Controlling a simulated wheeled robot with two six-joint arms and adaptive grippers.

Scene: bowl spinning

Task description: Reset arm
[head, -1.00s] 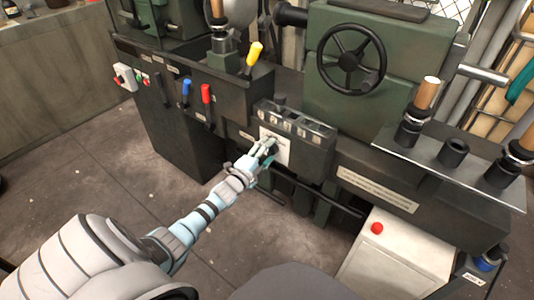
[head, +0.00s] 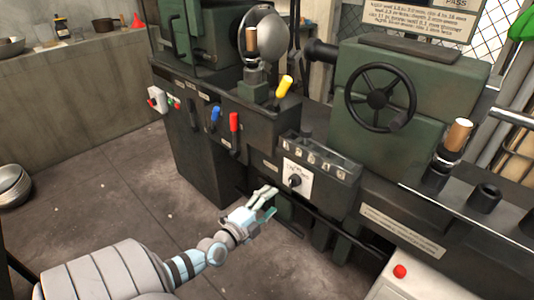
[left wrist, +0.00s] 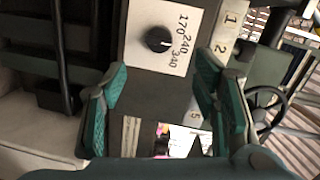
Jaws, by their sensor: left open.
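My left gripper (head: 264,198) is open and empty in the head view, in front of the green lathe's (head: 300,150) control panel. It is below and left of a black rotary knob (head: 295,181) on a white dial plate (head: 304,172), apart from it. In the left wrist view the two teal fingers (left wrist: 160,95) stand wide apart. The knob (left wrist: 159,39) shows beyond them, on a plate marked 170, 240 and 340. My right gripper is not in view.
The lathe carries a blue lever (head: 215,116), a red lever (head: 234,130), a yellow lever (head: 284,87) and a black handwheel (head: 381,97). A red button (head: 400,271) sits on a white cabinet. Floor (head: 110,190) left of the lathe is clear.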

